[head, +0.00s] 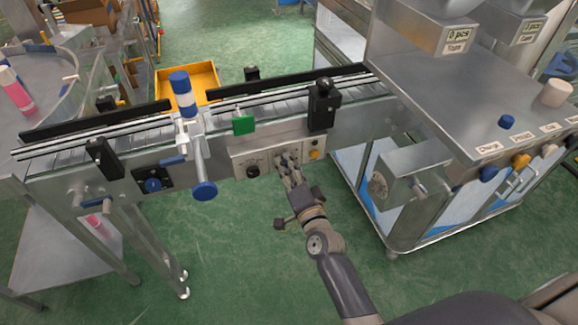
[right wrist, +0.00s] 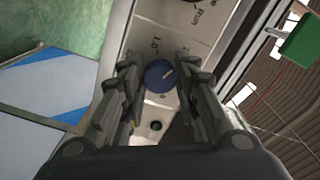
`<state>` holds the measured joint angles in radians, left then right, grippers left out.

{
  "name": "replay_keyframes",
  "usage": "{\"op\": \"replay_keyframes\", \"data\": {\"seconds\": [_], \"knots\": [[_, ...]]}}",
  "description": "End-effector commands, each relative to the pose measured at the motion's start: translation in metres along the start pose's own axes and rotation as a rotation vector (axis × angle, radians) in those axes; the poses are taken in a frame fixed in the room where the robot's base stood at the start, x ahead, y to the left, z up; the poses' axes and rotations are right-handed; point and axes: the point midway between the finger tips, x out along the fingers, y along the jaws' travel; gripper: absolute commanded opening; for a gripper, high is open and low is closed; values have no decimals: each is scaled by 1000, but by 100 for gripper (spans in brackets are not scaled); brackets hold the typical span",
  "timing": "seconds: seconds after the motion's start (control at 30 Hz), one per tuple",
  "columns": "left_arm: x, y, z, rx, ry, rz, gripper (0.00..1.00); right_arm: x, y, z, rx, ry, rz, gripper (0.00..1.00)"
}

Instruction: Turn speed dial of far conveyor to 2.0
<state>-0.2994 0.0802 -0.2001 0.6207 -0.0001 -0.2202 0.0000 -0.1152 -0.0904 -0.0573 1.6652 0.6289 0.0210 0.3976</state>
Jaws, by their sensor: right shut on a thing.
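The conveyor (head: 345,119) runs across the middle, with a pale control panel (head: 238,157) on its front side. My right gripper (head: 284,162) reaches up to this panel from below. In the right wrist view, a round blue dial (right wrist: 159,76) with a white pointer mark sits between the fingertips of my right gripper (right wrist: 160,82), which is shut on it. A "1.0" marking and the word "Run" show on the panel beside the dial; other scale marks are not readable. In the head view the gripper hides the dial. My left gripper is not in view.
A black knob (head: 253,171) and a yellow button (head: 314,155) flank the gripper on the panel. A green block (head: 243,124) is on the rail above. A steel machine (head: 455,105) stands close on the right. A yellow crate (head: 205,78) is behind. Green floor is free below.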

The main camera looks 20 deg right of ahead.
Motion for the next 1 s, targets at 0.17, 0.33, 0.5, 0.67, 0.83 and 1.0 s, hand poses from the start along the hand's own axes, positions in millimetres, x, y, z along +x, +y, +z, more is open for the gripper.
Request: {"op": "replay_keyframes", "data": {"seconds": [0.17, 0.33, 0.5, 0.67, 0.83, 1.0], "knots": [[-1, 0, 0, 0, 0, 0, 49, 0, 0, 0, 52, 1, 0, 5], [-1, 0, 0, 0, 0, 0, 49, 0, 0, 0, 73, 1, 0, 5], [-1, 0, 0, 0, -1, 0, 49, 0, 0, 0, 77, 1, 0, 5], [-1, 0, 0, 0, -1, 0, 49, 0, 0, -1, 76, 1, 0, 5], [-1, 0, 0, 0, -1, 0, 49, 0, 0, 0, 75, 1, 0, 49], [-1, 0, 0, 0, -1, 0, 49, 0, 0, 0, 75, 1, 0, 49]]}}
